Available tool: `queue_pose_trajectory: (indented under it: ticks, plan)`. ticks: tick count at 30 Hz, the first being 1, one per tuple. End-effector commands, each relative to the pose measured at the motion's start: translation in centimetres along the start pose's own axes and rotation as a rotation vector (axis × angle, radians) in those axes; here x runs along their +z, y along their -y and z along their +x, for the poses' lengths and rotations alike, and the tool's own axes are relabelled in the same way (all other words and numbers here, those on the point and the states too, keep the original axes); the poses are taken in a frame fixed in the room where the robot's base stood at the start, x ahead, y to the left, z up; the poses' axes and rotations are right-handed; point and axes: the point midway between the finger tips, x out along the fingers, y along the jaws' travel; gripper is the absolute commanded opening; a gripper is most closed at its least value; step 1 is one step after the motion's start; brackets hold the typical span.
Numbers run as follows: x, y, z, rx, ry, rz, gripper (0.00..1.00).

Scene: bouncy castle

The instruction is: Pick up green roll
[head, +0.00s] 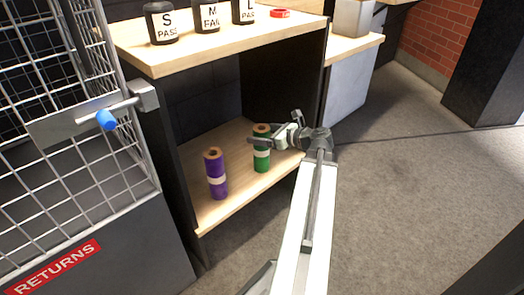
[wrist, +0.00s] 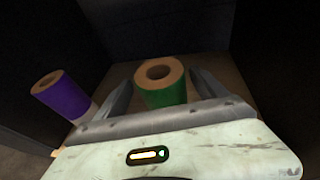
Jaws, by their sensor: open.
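The green roll (head: 261,160) stands upright on the lower wooden shelf in the head view, with a pale band around it and a brown core at its top. In the wrist view the green roll (wrist: 161,92) stands between the two fingers of my gripper (wrist: 161,95). My gripper (head: 268,143) is at the roll's upper part in the head view, reaching in from the right. Its fingers are open, one on each side of the roll, and I see a gap on both sides. The roll's lower part is hidden by my gripper in the wrist view.
A purple roll (head: 215,174) stands to the left on the same shelf (head: 240,203); it also shows in the wrist view (wrist: 61,94). The upper shelf (head: 225,48) overhead holds black labelled cups and red tape. A wire cage (head: 95,150) stands left. Floor is open at right.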

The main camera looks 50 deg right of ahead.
Motion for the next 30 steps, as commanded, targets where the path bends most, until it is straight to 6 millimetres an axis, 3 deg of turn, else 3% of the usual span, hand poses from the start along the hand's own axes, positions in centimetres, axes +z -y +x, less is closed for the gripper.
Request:
queue_pose_trajectory:
  ticks: [5, 11, 14, 20, 21, 30]
  plan:
    - [-0.2, 0.3, 3.2, 0.003, 0.000, -0.001, 0.82]
    - [0.0, 0.3, 3.4, 0.000, 0.000, 0.000, 0.82]
    - [0.0, 0.3, 3.4, 0.000, 0.000, 0.000, 0.59]
    - [0.0, 0.3, 3.3, 0.000, 0.000, 0.000, 0.04]
    - [0.0, 0.3, 3.3, 0.000, 0.000, 0.000, 0.00]
    - [0.1, 0.3, 3.2, 0.000, 0.001, 0.001, 0.00]
